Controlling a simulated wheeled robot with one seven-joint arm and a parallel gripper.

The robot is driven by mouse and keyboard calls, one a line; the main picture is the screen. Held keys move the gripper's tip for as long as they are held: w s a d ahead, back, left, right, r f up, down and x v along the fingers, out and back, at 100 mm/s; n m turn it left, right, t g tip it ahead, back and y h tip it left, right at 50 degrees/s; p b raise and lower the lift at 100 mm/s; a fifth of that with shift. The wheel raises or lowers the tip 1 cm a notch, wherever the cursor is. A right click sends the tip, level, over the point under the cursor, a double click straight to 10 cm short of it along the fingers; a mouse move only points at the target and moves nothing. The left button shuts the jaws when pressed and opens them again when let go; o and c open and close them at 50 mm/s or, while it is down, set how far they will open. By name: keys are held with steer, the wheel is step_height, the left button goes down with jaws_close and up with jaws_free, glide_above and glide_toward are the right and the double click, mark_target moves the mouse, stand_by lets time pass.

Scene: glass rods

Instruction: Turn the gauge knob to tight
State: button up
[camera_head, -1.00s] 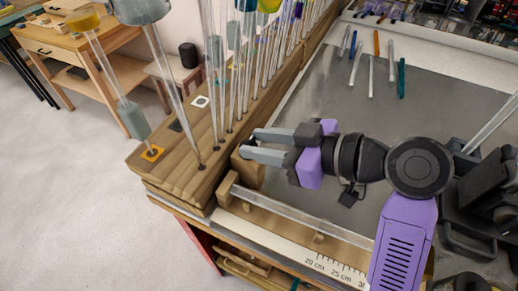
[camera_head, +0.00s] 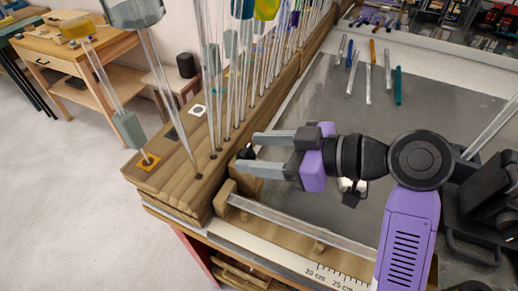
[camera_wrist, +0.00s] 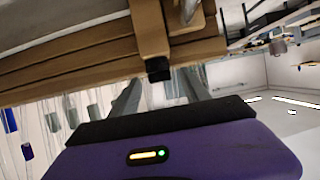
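The gauge is a wooden fixture with a glass rod (camera_head: 300,224) lying along it and a white ruler strip (camera_head: 330,275) in front. A small black knob (camera_head: 246,153) shows near the gauge's left end block, partly hidden by my gripper. The wrist view shows the black knob (camera_wrist: 158,69) at the end of a wooden bracket (camera_wrist: 149,28). My gripper (camera_head: 246,154) is open, its two grey fingers pointing left with the knob between their tips in the head view. In the wrist view my gripper's fingers (camera_wrist: 160,88) lie on either side below the knob; I cannot tell contact.
A wooden rack (camera_head: 190,150) with several upright glass rods stands just left of and behind my gripper. Several loose rods (camera_head: 369,84) lie on the grey bench top (camera_head: 320,120). Dark equipment (camera_head: 480,215) stands at right.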

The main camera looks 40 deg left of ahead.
steer(key=b+v, duration=0.2)
steer(key=v, duration=0.6)
stand_by(0.5)
